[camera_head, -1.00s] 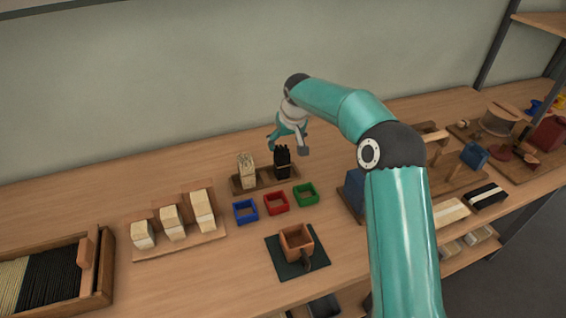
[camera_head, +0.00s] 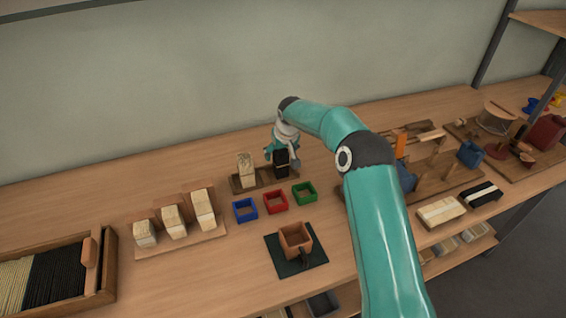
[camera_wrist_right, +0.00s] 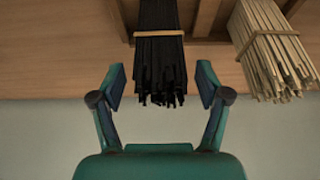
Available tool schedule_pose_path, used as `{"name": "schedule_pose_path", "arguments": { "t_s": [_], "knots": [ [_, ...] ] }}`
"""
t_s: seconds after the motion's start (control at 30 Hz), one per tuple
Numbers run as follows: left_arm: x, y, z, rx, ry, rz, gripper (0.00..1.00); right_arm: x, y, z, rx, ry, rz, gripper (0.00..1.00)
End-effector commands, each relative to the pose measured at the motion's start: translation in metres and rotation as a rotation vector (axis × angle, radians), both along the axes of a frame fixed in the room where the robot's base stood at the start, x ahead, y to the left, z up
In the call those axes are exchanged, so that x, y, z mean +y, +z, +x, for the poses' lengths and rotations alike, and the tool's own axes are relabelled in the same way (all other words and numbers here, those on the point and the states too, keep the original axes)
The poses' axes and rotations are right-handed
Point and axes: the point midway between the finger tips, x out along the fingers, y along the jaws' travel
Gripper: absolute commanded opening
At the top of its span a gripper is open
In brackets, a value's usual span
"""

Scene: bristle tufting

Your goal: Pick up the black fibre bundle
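The black fibre bundle (camera_head: 282,163) stands upright in a wooden holder (camera_head: 263,181), beside a pale bundle (camera_head: 246,170). My right gripper (camera_head: 282,160) is at the black bundle, with a finger showing on each side of it. In the right wrist view the black bundle (camera_wrist_right: 161,55) has a tan band around it and its free ends point between the open fingers of my right gripper (camera_wrist_right: 160,85). A gap shows on both sides, so the fingers do not touch it. My left gripper is not in view.
The pale bundle (camera_wrist_right: 272,50) is close beside the black one. Blue (camera_head: 245,210), red (camera_head: 275,201) and green (camera_head: 304,193) square frames lie just in front of the holder. A brown box (camera_head: 296,240) sits on a dark mat (camera_head: 283,268).

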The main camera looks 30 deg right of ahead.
Motion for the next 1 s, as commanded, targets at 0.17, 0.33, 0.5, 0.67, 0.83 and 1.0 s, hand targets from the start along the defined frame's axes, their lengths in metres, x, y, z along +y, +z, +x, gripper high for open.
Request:
{"name": "schedule_pose_path", "arguments": {
  "t_s": [0.17,0.33,0.5,0.67,0.83,1.0],
  "knots": [
    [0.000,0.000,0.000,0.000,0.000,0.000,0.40,0.000,0.000,0.000,0.000,0.000,0.000,0.42],
    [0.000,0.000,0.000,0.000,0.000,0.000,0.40,0.000,0.000,0.000,0.000,0.000,0.000,0.14],
    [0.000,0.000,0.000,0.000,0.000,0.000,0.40,0.000,0.001,0.000,-0.001,-0.001,0.000,0.10],
    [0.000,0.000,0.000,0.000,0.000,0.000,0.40,-0.001,0.002,0.000,-0.001,-0.001,0.000,0.10],
    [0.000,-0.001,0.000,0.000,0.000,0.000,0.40,-0.001,0.011,0.000,-0.002,-0.002,-0.001,0.10],
    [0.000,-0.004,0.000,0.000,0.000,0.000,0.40,-0.001,0.034,0.000,-0.005,-0.003,0.000,0.10]
  ]
}}
